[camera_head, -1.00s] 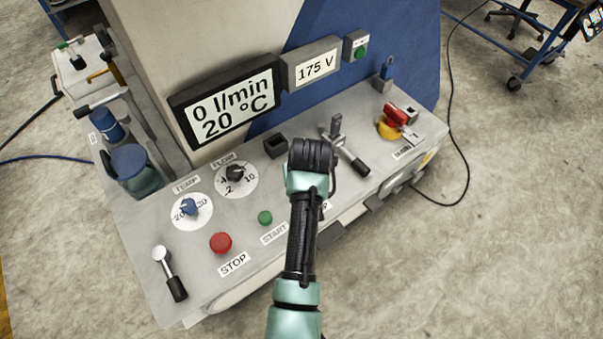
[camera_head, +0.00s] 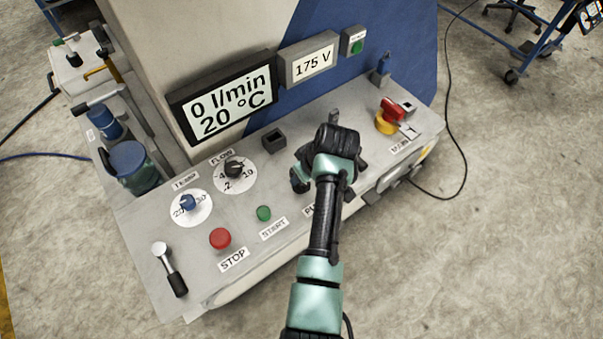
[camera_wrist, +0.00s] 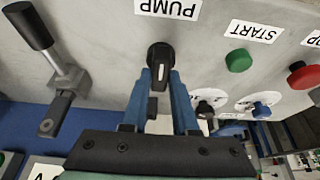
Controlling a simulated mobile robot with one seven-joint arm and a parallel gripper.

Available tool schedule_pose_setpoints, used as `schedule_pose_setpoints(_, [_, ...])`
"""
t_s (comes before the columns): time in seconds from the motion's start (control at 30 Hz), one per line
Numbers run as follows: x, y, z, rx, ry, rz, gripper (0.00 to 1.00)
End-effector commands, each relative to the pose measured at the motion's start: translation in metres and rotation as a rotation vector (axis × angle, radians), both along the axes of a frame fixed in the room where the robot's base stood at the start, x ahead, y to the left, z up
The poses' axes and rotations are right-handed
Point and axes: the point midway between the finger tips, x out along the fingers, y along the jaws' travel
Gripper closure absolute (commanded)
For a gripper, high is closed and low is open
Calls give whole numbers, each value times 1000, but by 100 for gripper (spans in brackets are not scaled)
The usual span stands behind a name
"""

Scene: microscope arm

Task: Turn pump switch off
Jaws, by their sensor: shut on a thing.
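The pump switch (camera_wrist: 161,55) is a black rotary knob with a white line on its grip, below the upside-down PUMP label (camera_wrist: 168,8) in the wrist view. My gripper (camera_wrist: 163,84) has its two blue fingers on either side of the knob's grip and is shut on it. The white line runs roughly up and down in that picture, in line with the fingers. In the head view my arm hides the switch, and only part of its label (camera_head: 311,210) shows.
A lever with a black handle (camera_wrist: 28,25) stands beside the gripper. The green START button (camera_head: 264,213), red STOP button (camera_head: 220,238) and FLOW dial (camera_head: 235,172) lie left of my arm. The red main switch (camera_head: 393,112) is at right. The display (camera_head: 222,98) reads 0 l/min, 20 °C.

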Motion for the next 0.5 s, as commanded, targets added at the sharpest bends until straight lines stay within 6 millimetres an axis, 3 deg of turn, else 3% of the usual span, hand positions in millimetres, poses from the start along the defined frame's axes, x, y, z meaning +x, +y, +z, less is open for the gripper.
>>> schedule_pose_setpoints(0.3, [1, 0, 1, -1, -3, 4, 100])
schedule_pose_setpoints(0.33, [1, 0, 1, -1, -3, 4, 71])
schedule_pose_setpoints(0.5, [1, 0, 1, -1, -2, 4, 43])
